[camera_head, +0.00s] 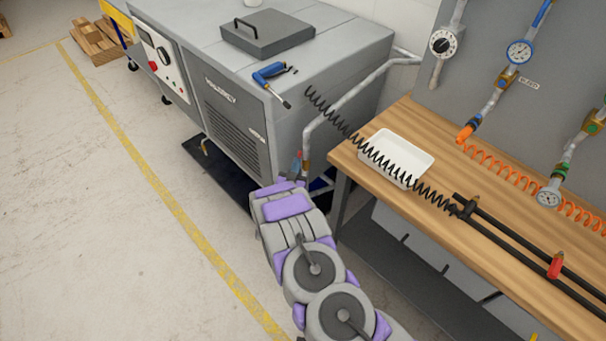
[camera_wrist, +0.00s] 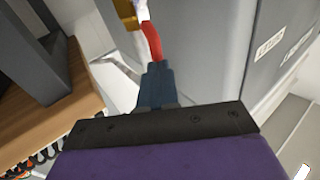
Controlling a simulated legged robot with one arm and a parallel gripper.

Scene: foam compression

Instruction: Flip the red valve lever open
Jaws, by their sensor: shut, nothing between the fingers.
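The red valve lever (camera_wrist: 152,40) shows in the wrist view as a curved red handle, hanging from a brass valve body (camera_wrist: 126,12) on a pale pipe. My gripper (camera_wrist: 156,70) is shut and empty, its dark fingertips at the lower end of the lever. They overlap it in the picture; I cannot tell whether they touch. In the head view my gripper (camera_head: 296,164) is beside the brass fitting (camera_head: 306,168) at the low end of the grey pipe (camera_head: 328,112). Only a small bit of red shows there, and the fingers hide much of the valve.
A grey machine (camera_head: 230,95) stands left of the pipe. A wooden workbench (camera_head: 450,205) is close on the right, with a white tray (camera_head: 420,155) and a black coiled hose (camera_head: 335,118).

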